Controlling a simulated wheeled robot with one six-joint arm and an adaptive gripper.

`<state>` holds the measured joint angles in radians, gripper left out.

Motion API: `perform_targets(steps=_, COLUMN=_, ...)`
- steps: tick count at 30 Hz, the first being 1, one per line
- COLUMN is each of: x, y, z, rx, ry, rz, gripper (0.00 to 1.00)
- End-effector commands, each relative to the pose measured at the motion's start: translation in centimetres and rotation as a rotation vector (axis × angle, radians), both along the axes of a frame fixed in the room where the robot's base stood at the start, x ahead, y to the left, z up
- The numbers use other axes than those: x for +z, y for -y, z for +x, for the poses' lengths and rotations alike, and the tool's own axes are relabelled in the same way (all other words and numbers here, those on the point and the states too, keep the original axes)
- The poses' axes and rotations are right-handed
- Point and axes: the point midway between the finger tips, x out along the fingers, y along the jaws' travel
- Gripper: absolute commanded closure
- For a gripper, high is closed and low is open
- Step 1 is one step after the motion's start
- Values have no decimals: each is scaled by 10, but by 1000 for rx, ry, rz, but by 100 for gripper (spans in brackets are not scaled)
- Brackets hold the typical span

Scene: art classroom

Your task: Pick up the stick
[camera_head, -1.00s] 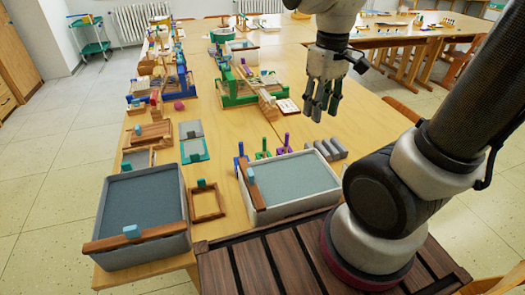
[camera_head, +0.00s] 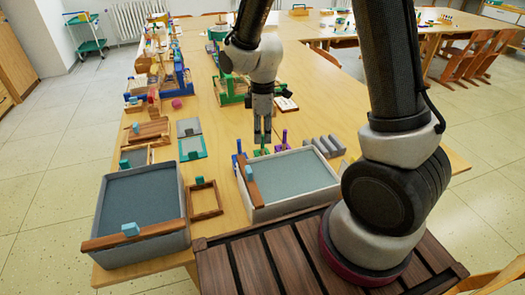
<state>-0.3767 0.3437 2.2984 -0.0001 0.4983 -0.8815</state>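Several things could be the stick; I cannot tell which is meant. A brown wooden bar (camera_head: 160,232) with a light blue block lies across the front of the left grey bin. Another brown bar (camera_head: 256,196) with a blue block lies along the left rim of the right white bin. Several grey bars (camera_head: 325,146) lie behind the right bin. My gripper (camera_head: 263,140) points down behind the right bin, near small upright pieces, including a purple one (camera_head: 284,138). Its fingers look close together. Nothing is clearly held, and contact with the pieces is unclear.
The left grey bin (camera_head: 184,198) and right white bin (camera_head: 300,207) stand at the table's near end, with a wooden frame (camera_head: 204,200) between them. Coloured wooden looms and blocks fill the table's far left. The tabletop (camera_head: 226,130) left of my gripper is partly clear.

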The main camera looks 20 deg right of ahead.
Motion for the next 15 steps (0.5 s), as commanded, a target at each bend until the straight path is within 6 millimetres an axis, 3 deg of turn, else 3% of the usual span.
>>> perform_targets(steps=7, x=-39, y=1, z=1, rx=-2, ry=-4, rz=-2, gripper=63)
perform_targets(steps=15, x=-46, y=0, z=2, rx=-2, ry=0, rz=0, gripper=63)
